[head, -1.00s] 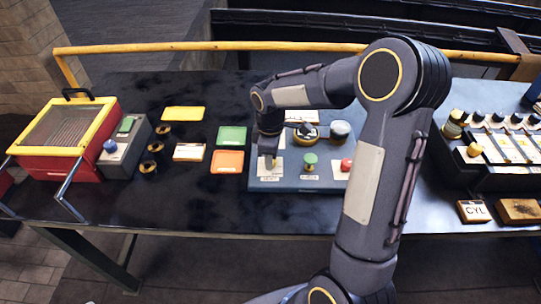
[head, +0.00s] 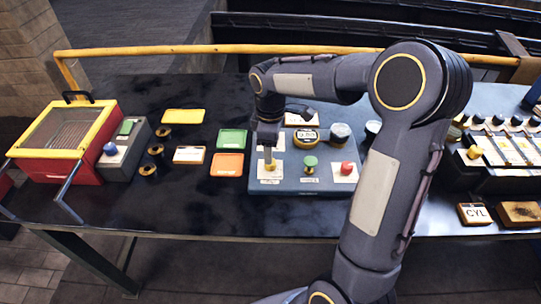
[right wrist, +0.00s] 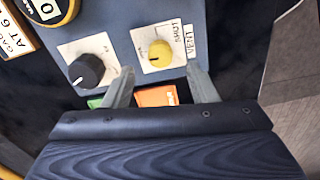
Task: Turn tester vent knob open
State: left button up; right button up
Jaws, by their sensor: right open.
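The tester (head: 310,184) is a blue-grey box on the bench with a round display, green and red knobs and a yellow vent knob (head: 270,166) at its front left. In the right wrist view the yellow knob (right wrist: 160,54) sits on a white plate by labels reading VENT and SHUT. A black knob (right wrist: 88,70) is on the plate to its left. My right gripper (head: 268,150) is open, just above the yellow knob; its fingers (right wrist: 160,70) show on either side, apart from it. Its pointer direction is unclear. My left gripper is out of view.
Green (head: 232,139) and orange (head: 227,165) cards lie left of the tester. A red box with a yellow frame (head: 62,172) stands far left. A valve rack (head: 500,150) and a CYL block (head: 474,214) are right. A yellow rail (head: 200,46) runs behind.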

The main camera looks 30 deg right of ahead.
jog(key=shift+r, duration=1.35)
